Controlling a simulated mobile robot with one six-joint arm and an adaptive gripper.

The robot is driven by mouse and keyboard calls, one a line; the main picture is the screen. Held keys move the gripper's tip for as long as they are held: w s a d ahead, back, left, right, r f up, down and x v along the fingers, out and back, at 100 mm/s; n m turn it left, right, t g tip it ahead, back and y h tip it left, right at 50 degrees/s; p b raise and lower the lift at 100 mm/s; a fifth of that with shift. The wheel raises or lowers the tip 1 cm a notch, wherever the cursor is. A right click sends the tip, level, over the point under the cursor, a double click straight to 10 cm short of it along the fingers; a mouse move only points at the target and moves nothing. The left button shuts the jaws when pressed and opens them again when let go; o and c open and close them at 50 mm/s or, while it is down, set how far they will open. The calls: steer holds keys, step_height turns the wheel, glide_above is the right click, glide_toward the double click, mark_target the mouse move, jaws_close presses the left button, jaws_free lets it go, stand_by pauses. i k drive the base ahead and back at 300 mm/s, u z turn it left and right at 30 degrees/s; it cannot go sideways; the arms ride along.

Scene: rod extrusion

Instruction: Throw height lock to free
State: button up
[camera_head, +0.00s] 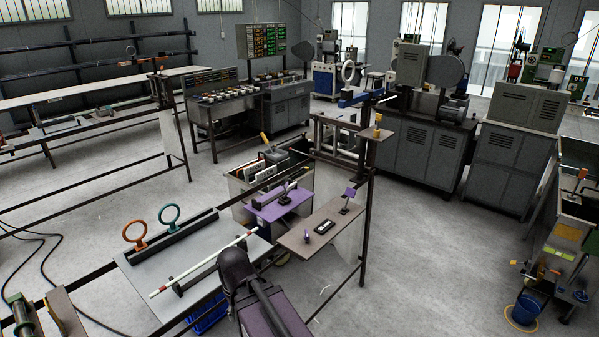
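No part is clearly marked as the height lock, and I cannot tell which lever it is. A tan board (298,238) in the middle carries a small lever with a purple head (350,192), a black plate with a white label (324,227) and a small yellow knob (307,231). Left of it, a purple plate (268,211) bears a dark clamp-like fitting (284,191). Behind, a blue arm (357,98) stands near a white ring (348,72). A dark rounded part of my arm shows at the bottom centre, left of the tan board; I cannot make out gripper fingers.
A grey table (150,262) at left carries a white rod (205,262), an orange ring (134,231) and a teal ring (169,214). Grey cabinets (420,155) line the back right. A blue bucket (526,308) stands right; floor between is clear.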

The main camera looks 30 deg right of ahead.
mark_target(350, 192)
steer(key=z, duration=0.45)
steer(key=k, duration=1.35)
steer(key=z, duration=0.85)
steer(key=i, duration=1.45)
steer(key=u, duration=0.35)
